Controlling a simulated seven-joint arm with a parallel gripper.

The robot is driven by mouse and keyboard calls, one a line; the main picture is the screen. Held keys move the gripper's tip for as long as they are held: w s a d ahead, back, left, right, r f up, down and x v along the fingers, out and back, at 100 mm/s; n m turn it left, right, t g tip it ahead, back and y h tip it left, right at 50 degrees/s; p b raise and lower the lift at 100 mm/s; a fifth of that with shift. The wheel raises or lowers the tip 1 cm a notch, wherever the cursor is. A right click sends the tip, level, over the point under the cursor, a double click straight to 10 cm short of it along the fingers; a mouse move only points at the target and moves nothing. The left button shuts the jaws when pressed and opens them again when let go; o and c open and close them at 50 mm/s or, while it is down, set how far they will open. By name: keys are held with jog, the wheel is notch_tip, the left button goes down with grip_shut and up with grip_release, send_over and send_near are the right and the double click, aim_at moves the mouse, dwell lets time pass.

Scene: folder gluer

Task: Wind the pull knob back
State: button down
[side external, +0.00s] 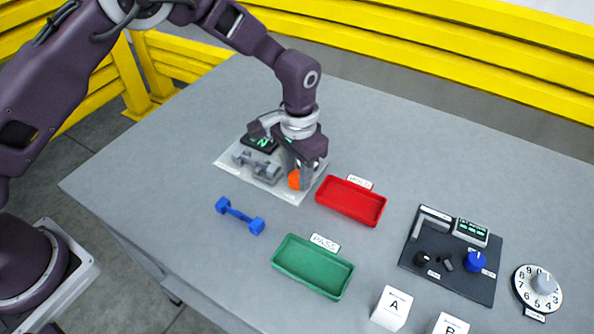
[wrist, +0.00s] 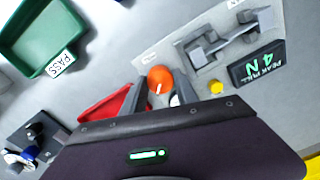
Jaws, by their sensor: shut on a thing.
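The orange pull knob (side external: 294,180) sits at the right end of the pull tester (side external: 258,166) on its pale base plate. In the wrist view the orange knob (wrist: 160,79) shows a white mark on its face and lies between the two fingers. My gripper (side external: 297,172) points down and is shut on the knob; it also shows in the wrist view (wrist: 160,92). The tester's grey clamp (wrist: 222,42) stands beside it. Its display (wrist: 257,63) reads 4 N, with "PEAK PULL" printed below.
A red tray (side external: 350,203) lies just right of my gripper. A green PASS tray (side external: 312,268), a blue dumbbell-shaped part (side external: 240,216), white blocks A (side external: 392,308) and B (side external: 450,325), a dark control panel (side external: 452,262) and a numbered dial (side external: 538,288) stand nearer the front. The back table is clear.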

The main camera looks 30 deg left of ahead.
jog(key=n, duration=0.4)
jog(key=shift+n, duration=0.3)
jog(key=n, duration=0.4)
jog(key=shift+d+n, duration=0.1)
jog(key=shift+n, duration=0.3)
jog(key=c, duration=0.9)
grip_release()
jog(key=shift+c, duration=0.2)
notch_tip(320, 180, up, 7)
jog(key=shift+r, duration=0.1)
